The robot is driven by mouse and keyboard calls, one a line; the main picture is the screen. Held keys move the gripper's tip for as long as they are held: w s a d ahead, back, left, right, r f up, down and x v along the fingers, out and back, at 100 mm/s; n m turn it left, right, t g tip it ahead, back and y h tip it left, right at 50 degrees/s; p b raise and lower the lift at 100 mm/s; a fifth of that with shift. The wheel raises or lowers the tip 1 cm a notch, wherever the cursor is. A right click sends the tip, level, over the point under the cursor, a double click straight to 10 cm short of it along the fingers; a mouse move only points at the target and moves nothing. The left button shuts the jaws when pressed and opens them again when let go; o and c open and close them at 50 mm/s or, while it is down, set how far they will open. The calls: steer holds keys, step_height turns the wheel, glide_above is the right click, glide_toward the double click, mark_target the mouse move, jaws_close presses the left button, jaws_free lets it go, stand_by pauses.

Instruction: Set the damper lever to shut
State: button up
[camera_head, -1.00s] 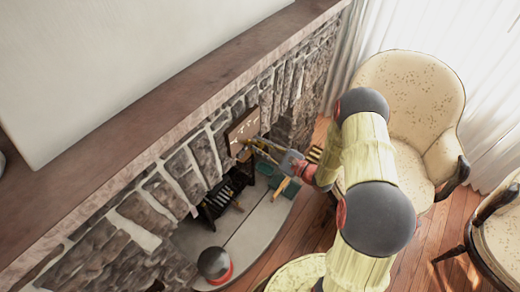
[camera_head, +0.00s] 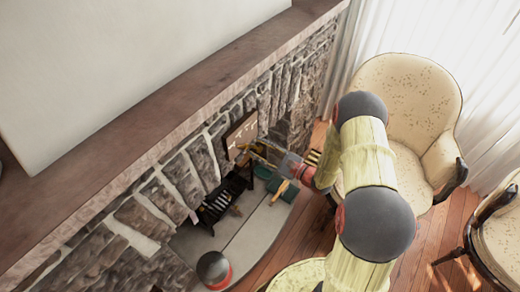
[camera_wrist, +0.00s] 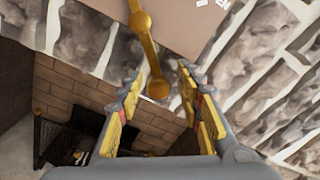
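The damper lever (camera_wrist: 149,50) is a brass rod with round knobs, set against a tan-brown plate (camera_wrist: 190,22) in the wrist view. The plate also shows on the stone fireplace front in the head view (camera_head: 240,133). The lever's lower knob lies between my fingertips in the picture; no contact is clear. My gripper (camera_wrist: 160,82) is open, its yellow-padded fingers on either side of that knob. In the head view my gripper (camera_head: 256,154) is just below and right of the plate, and the lever is too small to make out clearly there.
A black grate (camera_head: 222,200) stands in the firebox opening, also seen at lower left in the wrist view (camera_wrist: 62,143). A dark round object with a red band (camera_head: 213,268) is on the grey hearth (camera_head: 243,243). A cream armchair (camera_head: 405,90) stands behind my arm.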

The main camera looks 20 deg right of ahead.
steer(key=shift+s, duration=0.1)
steer(key=v, duration=1.1)
steer(key=shift+s+d, duration=0.25)
steer(key=shift+s, duration=0.05)
